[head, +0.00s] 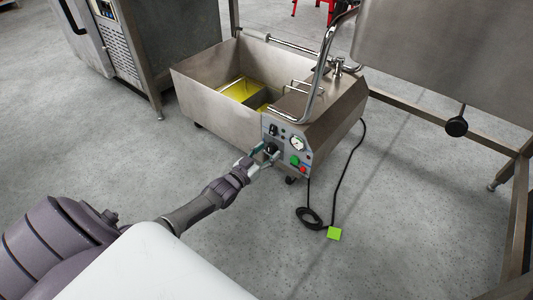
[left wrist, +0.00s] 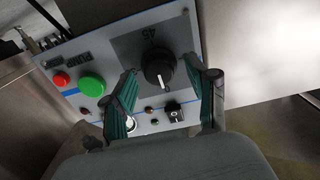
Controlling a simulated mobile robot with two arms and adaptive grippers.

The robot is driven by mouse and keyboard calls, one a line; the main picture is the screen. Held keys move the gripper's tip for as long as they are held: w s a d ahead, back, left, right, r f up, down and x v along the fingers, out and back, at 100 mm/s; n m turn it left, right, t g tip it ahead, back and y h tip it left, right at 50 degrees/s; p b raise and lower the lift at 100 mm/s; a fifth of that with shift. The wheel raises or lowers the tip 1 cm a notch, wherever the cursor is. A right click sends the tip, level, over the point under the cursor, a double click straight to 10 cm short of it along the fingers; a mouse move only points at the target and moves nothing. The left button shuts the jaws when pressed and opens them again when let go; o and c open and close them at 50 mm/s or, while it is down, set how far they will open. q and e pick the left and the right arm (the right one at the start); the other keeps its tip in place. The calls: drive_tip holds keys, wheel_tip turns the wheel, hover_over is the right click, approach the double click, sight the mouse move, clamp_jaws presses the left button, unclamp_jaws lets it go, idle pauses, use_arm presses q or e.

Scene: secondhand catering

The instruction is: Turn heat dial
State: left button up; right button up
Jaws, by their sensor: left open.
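The heat dial (left wrist: 158,70) is a round black knob with a white pointer mark on a dark grey square of the control panel (left wrist: 112,38). In the left wrist view it sits between the two green-padded fingers of my left gripper (left wrist: 160,66), which is open. One finger is on each side, and I cannot tell whether either touches the knob. In the head view my left gripper (head: 262,158) reaches the front panel of the steel oil unit (head: 210,105), at the black dial (head: 272,149), partly covered by the fingers. My right gripper is not in view.
A green button (left wrist: 91,86), a red button (left wrist: 61,79) and a black switch (left wrist: 174,111) are close to the dial. A round gauge (head: 297,142) is on the panel. A black cable (head: 335,190) lies on the floor right of the unit.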

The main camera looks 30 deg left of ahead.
use_arm(q)
clamp_jaws()
drive_tip(key=shift+m, duration=0.3)
